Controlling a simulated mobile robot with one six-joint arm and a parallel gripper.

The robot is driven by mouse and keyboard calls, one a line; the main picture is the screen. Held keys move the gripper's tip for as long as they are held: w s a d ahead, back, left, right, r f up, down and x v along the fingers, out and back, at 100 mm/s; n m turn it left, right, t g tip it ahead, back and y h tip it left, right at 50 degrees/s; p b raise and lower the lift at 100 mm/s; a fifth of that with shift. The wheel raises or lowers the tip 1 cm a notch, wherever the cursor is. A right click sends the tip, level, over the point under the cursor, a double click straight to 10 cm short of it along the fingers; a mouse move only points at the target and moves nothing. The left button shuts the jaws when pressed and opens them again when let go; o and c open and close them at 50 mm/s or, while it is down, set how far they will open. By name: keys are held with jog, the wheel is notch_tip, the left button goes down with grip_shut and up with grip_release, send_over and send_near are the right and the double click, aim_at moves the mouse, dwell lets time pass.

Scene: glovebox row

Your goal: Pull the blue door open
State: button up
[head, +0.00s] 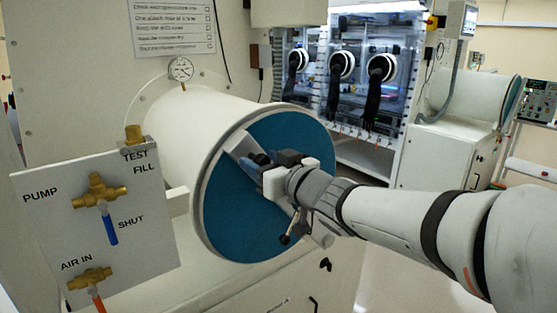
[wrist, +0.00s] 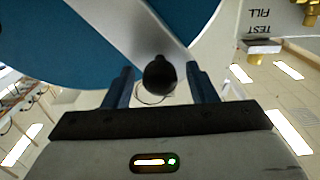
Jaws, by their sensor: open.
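The blue door (head: 228,215) is a round disc at the front end of a white cylindrical chamber (head: 190,125). It looks flush with the chamber's rim. A pale bar crosses its face, partly hidden by my arm. My gripper (head: 252,161) is in front of the door's upper middle, its fingers open. In the wrist view, the blue door (wrist: 60,45) and pale bar (wrist: 145,25) fill the top. A round black knob (wrist: 160,75) appears between my open fingers (wrist: 160,88); I cannot tell whether they touch it. A small black-ended lever (head: 286,238) shows below my wrist in the head view.
A gauge (head: 181,69) sits above the chamber. Gloveboxes with black gloves (head: 340,90) stand behind. Pale floor shows at lower right.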

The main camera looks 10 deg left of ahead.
jog(key=shift+w+a, duration=0.15)
grip_shut()
dwell(0.5)
